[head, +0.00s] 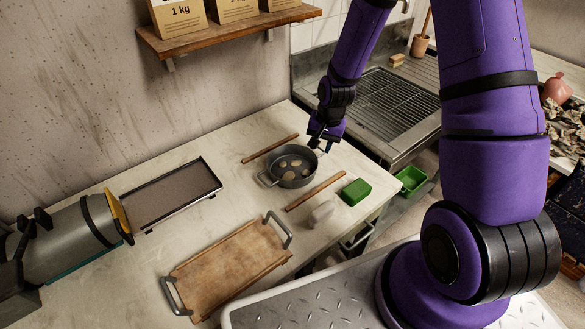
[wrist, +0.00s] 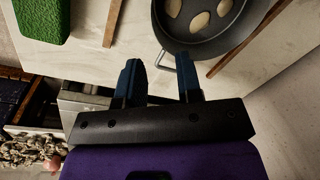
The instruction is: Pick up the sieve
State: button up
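The sieve (head: 288,181) is a round dark grey pan with loop handles, standing on the pale worktop and holding several pale rounded lumps. Its rim and one loop handle also show at the top of the wrist view (wrist: 210,46). My gripper (head: 322,146) is at the sieve's far right side in the head view, close to its rim. In the wrist view my gripper (wrist: 159,70) has its two fingers apart with nothing held. The handle appears between the fingertips there, nearer the right finger. I cannot tell whether they touch.
Wooden sticks lie on both sides of the sieve, one behind (head: 270,148) and one in front (head: 316,191). A green block (head: 356,191) and a whitish lump (head: 323,213) are to the right. A brown tray with handles (head: 228,265) lies in front. A metal sink (head: 385,110) is behind.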

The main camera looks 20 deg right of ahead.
jog(key=shift+w+a+f, duration=0.1)
jog(key=shift+a+f, duration=0.05)
jog(key=shift+f, duration=1.65)
jog(key=shift+w+a+f, duration=0.1)
jog(key=shift+a+f, duration=0.05)
jog(key=shift+f, duration=1.6)
jog(key=shift+a+f, duration=0.15)
jog(key=shift+f, duration=1.65)
grip_shut()
